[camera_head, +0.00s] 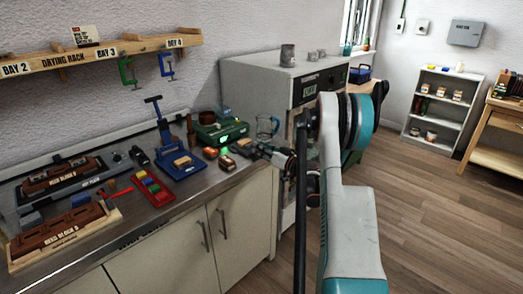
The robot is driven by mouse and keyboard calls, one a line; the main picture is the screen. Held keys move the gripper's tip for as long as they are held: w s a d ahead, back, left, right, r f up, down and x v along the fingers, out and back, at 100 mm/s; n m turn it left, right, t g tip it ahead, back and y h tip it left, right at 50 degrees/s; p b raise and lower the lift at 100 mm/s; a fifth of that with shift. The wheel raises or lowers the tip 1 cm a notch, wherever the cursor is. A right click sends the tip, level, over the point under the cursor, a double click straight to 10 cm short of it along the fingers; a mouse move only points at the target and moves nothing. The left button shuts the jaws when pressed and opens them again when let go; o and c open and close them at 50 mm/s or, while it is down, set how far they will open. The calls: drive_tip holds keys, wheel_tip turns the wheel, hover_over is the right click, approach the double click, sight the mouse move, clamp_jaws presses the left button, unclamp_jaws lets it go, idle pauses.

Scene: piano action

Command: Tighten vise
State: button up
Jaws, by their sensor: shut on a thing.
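A small grey, vise-like metal piece (243,147) sits near the right end of the steel counter. My gripper (262,150) reaches in from the right, beside this piece, with its fingers pointing left. It is shut on a small part at the piece's right side, which looks like the vise's handle. The fingers hide most of that part, and the contact is too small to see clearly. I cannot tell how far apart the vise's jaws are.
A blue press (180,163) and a green box (221,132) stand left of my gripper. A tray of coloured blocks (153,189) and wooden reed blocks (62,230) lie farther left. A grey oven-like cabinet (262,88) stands behind. Open floor (430,200) lies right.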

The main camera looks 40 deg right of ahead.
idle(0.3)
drive_tip(key=o, duration=1.1)
drive_tip(key=shift+c, duration=0.2)
drive_tip(key=s+d, duration=0.1)
drive_tip(key=s, duration=1.1)
